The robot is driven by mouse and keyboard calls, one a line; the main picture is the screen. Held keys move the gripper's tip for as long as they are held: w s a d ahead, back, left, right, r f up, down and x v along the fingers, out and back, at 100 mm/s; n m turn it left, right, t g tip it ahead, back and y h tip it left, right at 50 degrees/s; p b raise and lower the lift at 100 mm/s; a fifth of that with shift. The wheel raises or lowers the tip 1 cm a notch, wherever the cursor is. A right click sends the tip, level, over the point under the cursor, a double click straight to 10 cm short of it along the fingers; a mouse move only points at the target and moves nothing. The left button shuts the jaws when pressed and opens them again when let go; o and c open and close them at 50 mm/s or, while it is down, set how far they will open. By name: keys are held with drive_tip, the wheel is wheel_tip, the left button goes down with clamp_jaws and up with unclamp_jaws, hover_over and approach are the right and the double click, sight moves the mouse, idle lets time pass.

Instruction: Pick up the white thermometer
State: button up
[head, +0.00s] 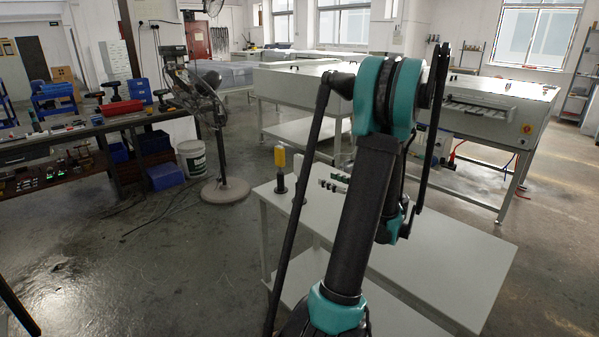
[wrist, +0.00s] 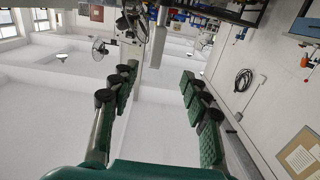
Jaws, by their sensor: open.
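The white thermometer (head: 299,164) appears to be the pale upright piece on a dark round base, near the far left corner of the white table (head: 440,262) in the head view. A yellow-topped piece (head: 280,160) on a similar dark base stands just left of it. I cannot surely identify the thermometer in the wrist view.
A standing fan (head: 208,115) and a white bucket (head: 192,158) are on the floor to the left. A cluttered workbench (head: 75,130) is farther left. Large pale machines (head: 490,108) stand behind the table. The table's right part is clear.

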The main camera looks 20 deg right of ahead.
sight(303, 165)
drive_tip(key=shift+t, duration=0.3)
drive_tip(key=shift+d+r+x, duration=0.1)
drive_tip(key=shift+x, duration=4.05)
drive_tip(key=shift+d+r+x, duration=0.15)
drive_tip(key=shift+x, duration=4.05)
drive_tip(key=shift+c, duration=0.6)
clamp_jaws()
